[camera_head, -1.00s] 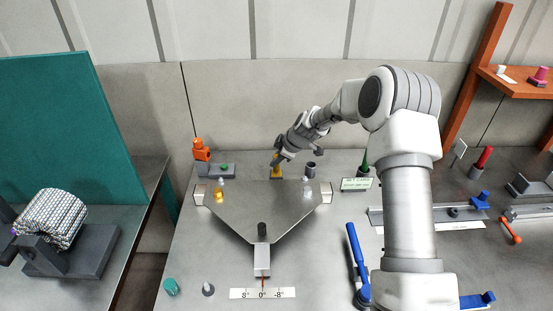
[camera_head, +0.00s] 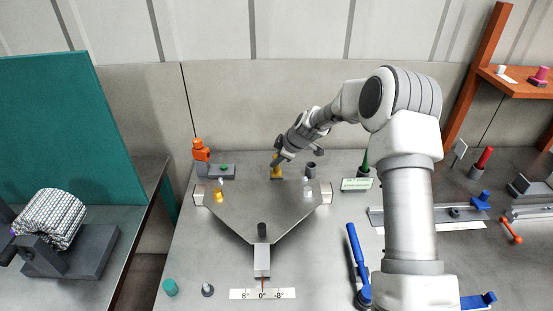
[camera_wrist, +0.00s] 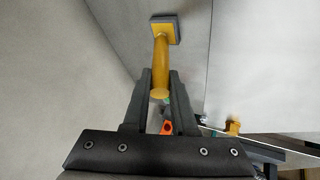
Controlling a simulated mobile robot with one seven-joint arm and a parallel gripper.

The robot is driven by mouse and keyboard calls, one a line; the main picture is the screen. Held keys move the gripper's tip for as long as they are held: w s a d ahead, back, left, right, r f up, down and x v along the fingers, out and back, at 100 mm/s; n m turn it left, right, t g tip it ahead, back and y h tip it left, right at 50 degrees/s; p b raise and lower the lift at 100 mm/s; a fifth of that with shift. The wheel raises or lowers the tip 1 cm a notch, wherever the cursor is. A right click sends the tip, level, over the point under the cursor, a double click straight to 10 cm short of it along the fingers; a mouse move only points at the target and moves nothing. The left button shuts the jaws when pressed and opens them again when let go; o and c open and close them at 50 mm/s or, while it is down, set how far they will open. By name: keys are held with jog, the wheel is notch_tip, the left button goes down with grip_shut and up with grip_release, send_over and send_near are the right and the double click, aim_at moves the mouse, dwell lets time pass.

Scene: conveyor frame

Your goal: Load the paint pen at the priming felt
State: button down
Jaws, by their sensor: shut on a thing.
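My gripper (camera_head: 277,161) is at the back of the triangular metal plate, shut on a yellow handle (camera_head: 277,173). In the wrist view the fingers (camera_wrist: 161,98) close on either side of this yellow handle (camera_wrist: 161,65), which ends in a square grey piece (camera_wrist: 165,25). A small green pad (camera_head: 224,167), possibly the priming felt, sits on a grey block (camera_head: 214,172) at the back left. A green pointed piece (camera_head: 365,160), possibly the paint pen, stands upright in a dark holder behind a small sign. I cannot tell for certain which is the pen.
The triangular plate (camera_head: 262,215) carries a yellow-based fitting (camera_head: 219,196) at left and a grey one (camera_head: 308,190) at right. An orange bottle-like piece (camera_head: 201,150) stands at the back left. A dark cup (camera_head: 310,169) stands just right of the gripper. A blue lever (camera_head: 355,250) lies in front.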

jog(key=shift+s+f, duration=0.15)
jog(key=shift+f, duration=0.05)
jog(key=shift+r+p, duration=0.9)
jog(key=shift+r, duration=2.75)
